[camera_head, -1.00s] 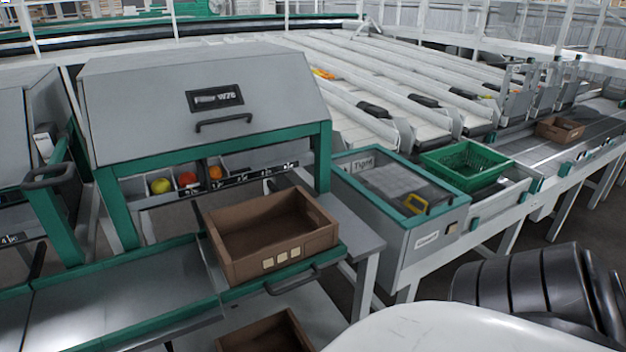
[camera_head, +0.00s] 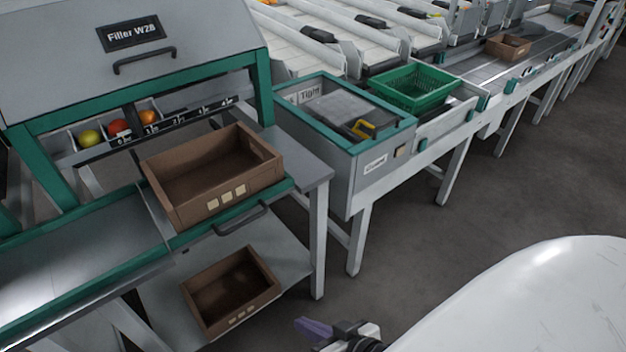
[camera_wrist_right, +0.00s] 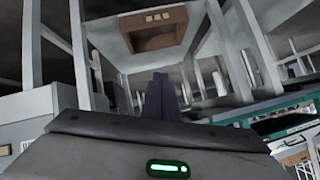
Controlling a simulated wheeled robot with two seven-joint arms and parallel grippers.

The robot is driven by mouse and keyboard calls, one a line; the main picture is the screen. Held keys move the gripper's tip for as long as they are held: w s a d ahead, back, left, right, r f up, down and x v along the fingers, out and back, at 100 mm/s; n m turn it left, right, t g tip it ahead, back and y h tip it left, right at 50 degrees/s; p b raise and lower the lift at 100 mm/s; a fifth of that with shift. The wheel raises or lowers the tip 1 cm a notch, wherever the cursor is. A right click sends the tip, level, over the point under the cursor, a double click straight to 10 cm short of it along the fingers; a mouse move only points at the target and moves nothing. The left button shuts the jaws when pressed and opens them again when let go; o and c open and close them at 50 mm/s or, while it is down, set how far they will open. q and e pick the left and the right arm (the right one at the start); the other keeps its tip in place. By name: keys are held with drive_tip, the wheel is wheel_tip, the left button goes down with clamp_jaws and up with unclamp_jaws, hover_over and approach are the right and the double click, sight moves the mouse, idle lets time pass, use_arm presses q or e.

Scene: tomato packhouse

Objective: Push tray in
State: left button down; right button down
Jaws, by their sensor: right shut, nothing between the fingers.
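A brown open crate (camera_head: 228,197) sits on the green-edged pull-out tray (camera_head: 190,237) below the machine labelled "Filler W28". The tray's dark bar handle (camera_head: 241,219) faces me, and the crate hides much of its surface. A second brown crate (camera_head: 236,313) lies on the lower shelf. My right gripper (camera_head: 316,328) has purple fingers and is at the bottom edge, low and right of the lower crate, apart from the tray. In the right wrist view its fingers (camera_wrist_right: 160,97) are together and empty, with a brown crate (camera_wrist_right: 153,38) beyond. My left gripper is out of view.
A grey bin with a green rim (camera_head: 398,132) stands right of the filler, with a green basket (camera_head: 411,101) beyond it. Table legs (camera_head: 317,245) stand beside the lower shelf. The dark floor (camera_head: 480,210) at right is open.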

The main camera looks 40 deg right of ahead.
drive_tip(key=w+d+r+m+t, duration=0.3)
drive_tip(key=w+d+r+m, duration=0.1)
drive_tip(key=w+d+m, duration=0.15)
drive_tip(key=m+t+h, duration=0.2)
drive_tip(key=m+t, duration=0.2)
drive_tip(key=m, duration=0.6)
approach(281, 192)
drive_tip(key=w+b, duration=0.1)
drive_tip(key=w, duration=0.4)
drive_tip(key=shift+w, duration=0.4)
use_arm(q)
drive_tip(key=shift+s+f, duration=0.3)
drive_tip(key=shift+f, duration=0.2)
use_arm(e)
drive_tip(key=shift+w, duration=0.35)
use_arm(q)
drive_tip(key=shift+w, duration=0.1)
